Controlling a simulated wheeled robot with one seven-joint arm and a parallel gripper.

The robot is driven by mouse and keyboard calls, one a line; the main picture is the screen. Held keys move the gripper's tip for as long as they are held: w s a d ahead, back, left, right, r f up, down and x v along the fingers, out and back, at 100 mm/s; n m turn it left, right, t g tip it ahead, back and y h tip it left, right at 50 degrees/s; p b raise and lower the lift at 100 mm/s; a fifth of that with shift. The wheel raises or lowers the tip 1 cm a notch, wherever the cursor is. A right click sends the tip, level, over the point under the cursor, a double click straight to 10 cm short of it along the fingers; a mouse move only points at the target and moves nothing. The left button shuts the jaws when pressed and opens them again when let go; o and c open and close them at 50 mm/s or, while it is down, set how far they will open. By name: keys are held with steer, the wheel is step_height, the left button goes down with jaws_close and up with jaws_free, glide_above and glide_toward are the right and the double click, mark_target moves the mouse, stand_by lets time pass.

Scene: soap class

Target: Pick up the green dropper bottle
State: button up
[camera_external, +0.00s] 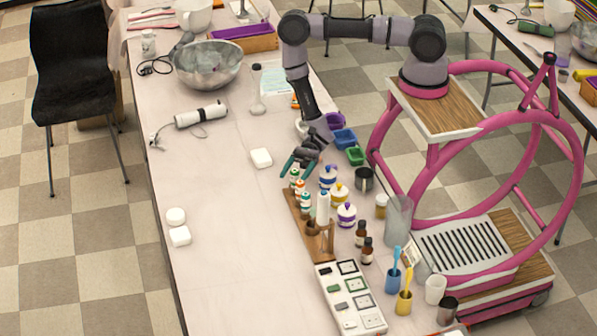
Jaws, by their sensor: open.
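A wooden rack (296,224) stands on the long table and holds several small dropper bottles in a row. A small bottle with green on it (294,177) is at the rack's far end, right by my gripper. Another small bottle with a green band (305,202) stands nearer the front; the picture is too small to tell their labels apart surely. My gripper (298,171) points down over the far end of the rack, with its teal fingers apart and nothing visibly held. I cannot tell whether a finger touches a bottle.
Lidded jars (340,193) and a white bottle (322,208) crowd close by. A moulds tray (350,300), brown bottles (361,234) and cups (435,289) stand nearer the front. A metal bowl (208,66) is at the back. The table's left middle is mostly clear.

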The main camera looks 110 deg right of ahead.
jaws_close()
